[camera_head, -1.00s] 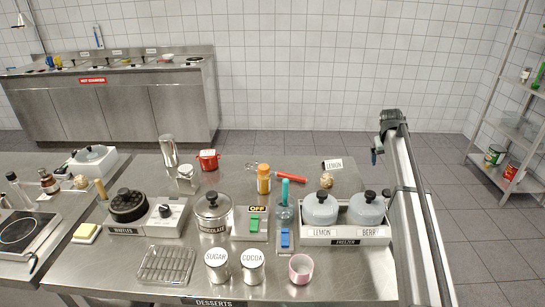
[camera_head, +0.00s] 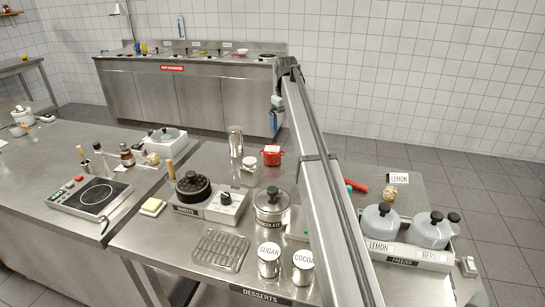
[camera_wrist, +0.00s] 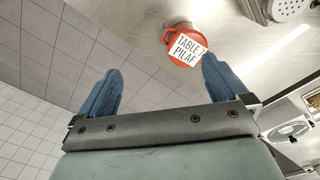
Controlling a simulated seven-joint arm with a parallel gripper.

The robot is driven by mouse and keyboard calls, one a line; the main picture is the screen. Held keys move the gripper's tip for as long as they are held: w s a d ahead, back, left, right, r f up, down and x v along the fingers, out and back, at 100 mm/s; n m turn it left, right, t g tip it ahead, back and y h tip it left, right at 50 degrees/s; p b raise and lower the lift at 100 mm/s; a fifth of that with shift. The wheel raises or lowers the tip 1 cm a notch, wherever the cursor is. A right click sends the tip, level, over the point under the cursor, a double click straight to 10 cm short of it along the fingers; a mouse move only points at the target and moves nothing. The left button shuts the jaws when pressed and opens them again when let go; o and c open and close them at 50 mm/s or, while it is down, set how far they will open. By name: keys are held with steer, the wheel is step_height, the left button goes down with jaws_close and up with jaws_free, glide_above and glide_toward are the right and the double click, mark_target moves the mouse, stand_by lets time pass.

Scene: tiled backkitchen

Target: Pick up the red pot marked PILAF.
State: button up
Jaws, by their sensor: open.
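The small red pot (camera_head: 272,157) stands upright near the far edge of the steel counter in the head view, with a white label on it. In the wrist view the red pot (camera_wrist: 190,30) is at the top, and its label reads TABLE 7 PILAF. My gripper (camera_wrist: 162,72) is open and empty, its blue fingers spread wide. The pot lies beyond the fingertips, nearer the right finger, and not between them. In the head view my gripper (camera_head: 276,118) is at the far end of my arm, above and beyond the pot.
A steel shaker (camera_head: 235,142) and a small canister (camera_head: 249,170) stand left of the pot. The CHOCOLATE pot (camera_head: 271,207) stands nearer. The waffle iron (camera_head: 193,188) is at left, the freezer tray (camera_head: 400,255) at right. My arm hides part of the counter.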

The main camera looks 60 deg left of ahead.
steer(key=n, duration=0.1)
glide_above(272, 148)
steer(key=f, duration=0.8)
steer(key=shift+s+d, duration=0.2)
steer(key=shift+d, duration=0.1)
steer(key=shift+w+a+f, duration=0.1)
steer(key=shift+f, duration=1.35)
steer(key=shift+w+a+f, duration=0.1)
steer(key=shift+f, duration=1.3)
steer(key=shift+c, duration=0.4)
steer(key=c, duration=1.2)
steer(key=shift+o, duration=0.2)
